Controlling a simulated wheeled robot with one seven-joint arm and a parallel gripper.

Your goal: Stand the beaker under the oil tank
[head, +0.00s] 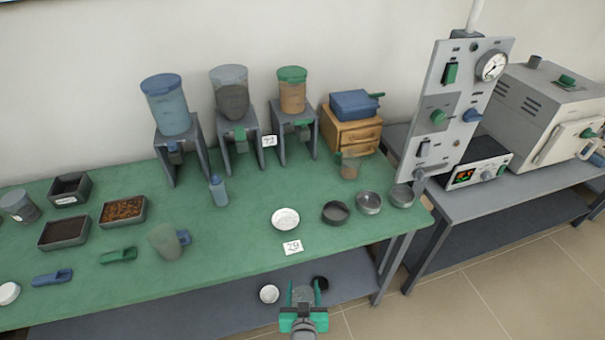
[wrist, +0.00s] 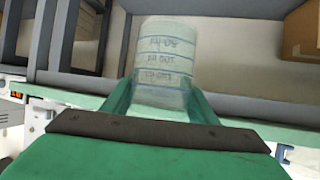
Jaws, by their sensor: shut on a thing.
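My gripper (head: 303,298) is low at the front edge of the green table, in front of the lower shelf. It is shut on a clear beaker (wrist: 167,65), whose printed graduation bands show between the fingers in the wrist view. In the head view the beaker (head: 303,293) shows as a small grey shape between the green fingers. Three tanks on dark stands are at the back: one with a blue lid (head: 168,103), a grey one (head: 231,92), and a green-lidded one with amber contents (head: 292,90). No readable label tells which is the oil tank; amber contents suggest the green-lidded one.
A blue squeeze bottle (head: 219,191) stands before the tanks. A white dish (head: 285,219), metal bowls (head: 368,203) and an amber-tinted jug (head: 349,166) are to the right. A larger jug (head: 166,242) is at front left. A control panel (head: 455,110) rises at the right.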

